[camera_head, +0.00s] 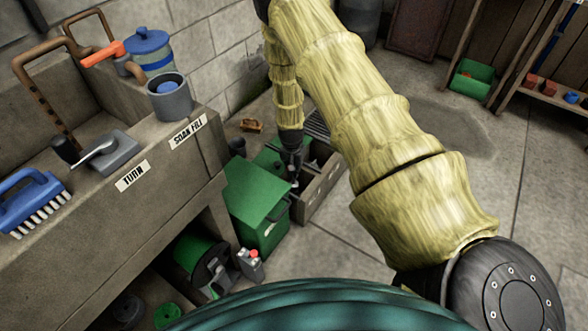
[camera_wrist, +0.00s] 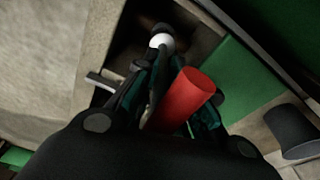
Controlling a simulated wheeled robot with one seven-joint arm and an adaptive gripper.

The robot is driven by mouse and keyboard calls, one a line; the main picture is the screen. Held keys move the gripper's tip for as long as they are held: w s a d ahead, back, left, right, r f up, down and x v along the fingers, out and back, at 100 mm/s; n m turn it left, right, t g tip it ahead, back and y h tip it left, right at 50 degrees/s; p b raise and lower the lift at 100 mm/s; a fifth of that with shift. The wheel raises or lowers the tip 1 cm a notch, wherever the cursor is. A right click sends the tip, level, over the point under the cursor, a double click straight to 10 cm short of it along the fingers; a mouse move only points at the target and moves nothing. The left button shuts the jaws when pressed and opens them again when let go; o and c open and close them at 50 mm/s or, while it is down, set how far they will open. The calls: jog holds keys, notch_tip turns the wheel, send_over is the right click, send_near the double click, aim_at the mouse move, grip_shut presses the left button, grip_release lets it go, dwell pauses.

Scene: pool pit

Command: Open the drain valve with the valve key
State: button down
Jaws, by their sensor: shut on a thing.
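My gripper (camera_head: 292,172) points down over the open pit (camera_head: 322,192) beside the green bin, in the middle of the head view. In the wrist view my gripper (camera_wrist: 176,100) is shut on a red cylinder (camera_wrist: 190,92), which looks like the grip of the valve key. A white ball-like tip (camera_wrist: 161,41) shows beyond the fingers over the dark pit opening. A short metal bar (camera_wrist: 101,82) sticks out to their left. The drain valve is not clear in either view, and whether the key touches it cannot be told.
A green lidded bin (camera_head: 258,205) stands close to the pit's left side. A concrete bench (camera_head: 150,200) with a brush (camera_head: 30,200), a grey cup (camera_head: 170,98) and a blue-lidded pot (camera_head: 148,50) fills the left. The floor (camera_head: 420,130) to the right is mostly clear.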

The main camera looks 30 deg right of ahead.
jog(key=shift+f, duration=0.4)
dwell(0.3)
jog(key=n+p, duration=0.1)
jog(key=n, duration=0.3)
jog(key=shift+r, duration=0.1)
jog(key=n+y+p, duration=0.1)
jog(key=n, duration=0.4)
jog(key=shift+n+t+p, duration=0.3)
jog(key=n, duration=0.4)
jog(key=shift+n+y, duration=0.3)
jog(key=shift+n, duration=0.1)
jog(key=n, duration=0.5)
jog(key=shift+a+y, duration=0.1)
jog(key=shift+y, duration=0.2)
